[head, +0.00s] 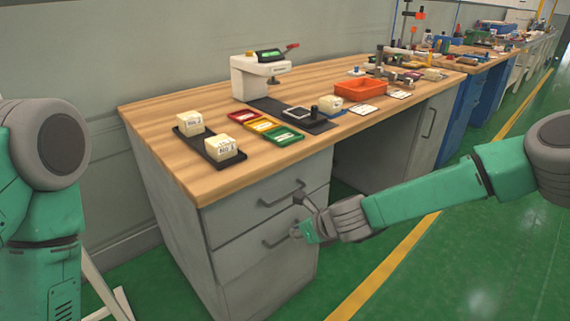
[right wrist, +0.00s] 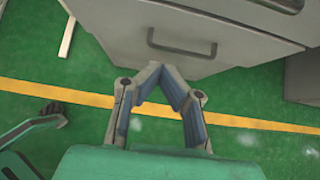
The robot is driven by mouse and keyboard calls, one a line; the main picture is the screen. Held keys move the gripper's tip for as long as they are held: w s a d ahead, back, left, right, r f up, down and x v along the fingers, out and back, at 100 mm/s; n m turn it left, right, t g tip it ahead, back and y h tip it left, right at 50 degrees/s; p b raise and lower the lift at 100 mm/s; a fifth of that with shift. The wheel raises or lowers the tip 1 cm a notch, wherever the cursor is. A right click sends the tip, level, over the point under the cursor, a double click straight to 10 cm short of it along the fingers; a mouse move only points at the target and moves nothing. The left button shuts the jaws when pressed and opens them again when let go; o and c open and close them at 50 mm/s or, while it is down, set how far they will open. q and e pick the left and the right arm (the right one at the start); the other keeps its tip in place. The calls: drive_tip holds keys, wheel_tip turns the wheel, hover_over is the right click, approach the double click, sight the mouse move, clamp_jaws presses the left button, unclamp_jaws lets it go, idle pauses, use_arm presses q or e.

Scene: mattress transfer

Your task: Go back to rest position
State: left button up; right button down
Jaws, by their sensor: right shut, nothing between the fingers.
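My right gripper (head: 298,216) is in front of the grey drawer cabinet, near the drawer handles. In the right wrist view its fingers (right wrist: 166,72) meet at the tips with nothing between them, below a drawer handle (right wrist: 182,45). I cannot tell whether it touches the cabinet. My left arm (head: 45,190) shows at the left edge of the head view; its gripper is not clearly shown in the head view. A dark hand-like shape (right wrist: 45,115) shows at the left of the right wrist view, and I cannot tell its state.
A wooden-topped workbench (head: 160,110) carries a black tray (head: 222,158) with two cream blocks, red, yellow and green trays, a white device (head: 258,78) and an orange bin (head: 360,89). Green floor (head: 470,260) with a yellow line is clear at the right.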

drive_tip(key=s+d+f+n+g+h+p, duration=0.1)
drive_tip(key=s+d+f+n, duration=0.15)
drive_tip(key=s+n, duration=0.35)
drive_tip(key=s+d+f+n+g+p, duration=0.1)
drive_tip(key=s+f+n, duration=0.25)
drive_tip(key=s, duration=0.45)
drive_tip(key=s+d+f+n+g+h+p, duration=0.1)
drive_tip(key=s+f+n, duration=0.25)
drive_tip(key=s, duration=0.25)
drive_tip(key=s+d+r+n+g+h+p, duration=0.1)
drive_tip(key=s+d+n, duration=0.7)
drive_tip(key=s+d, duration=0.1)
drive_tip(key=s+d+r+n+g+h+p, duration=0.1)
drive_tip(key=s+d+r+n+g+h, duration=0.1)
drive_tip(key=s+d+n, duration=0.5)
drive_tip(key=s+d, duration=0.2)
drive_tip(key=s, duration=0.2)
drive_tip(key=shift+r+n+h, duration=0.2)
drive_tip(key=shift+n+h, duration=0.1)
drive_tip(key=shift+n, duration=0.1)
